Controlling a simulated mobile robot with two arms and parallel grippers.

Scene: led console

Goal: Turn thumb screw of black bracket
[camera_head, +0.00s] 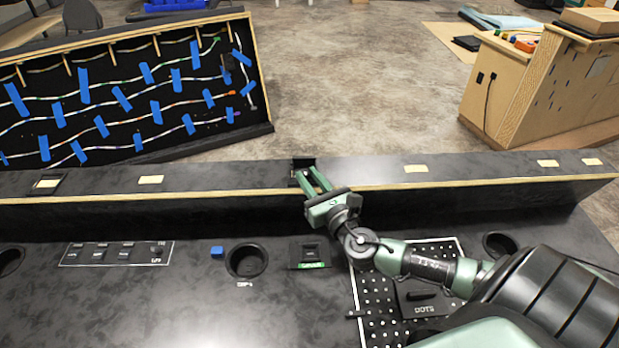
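A small black bracket (303,163) stands on the black raised ledge at the back of the console, near the middle of the head view. Its thumb screw is too small and dark to make out. My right gripper (309,177) reaches up to the ledge from the lower right, with its green fingers at the front of the bracket. The fingers are apart, with a dark gap between them. I cannot tell whether they touch the bracket. My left gripper is not in view.
The black ledge (225,178) has a wooden front edge and several yellow notes. On the console below are a round cup hole (247,261), a blue block (217,251), a switch panel (115,253) and a white-dotted board (380,316) under my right arm.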

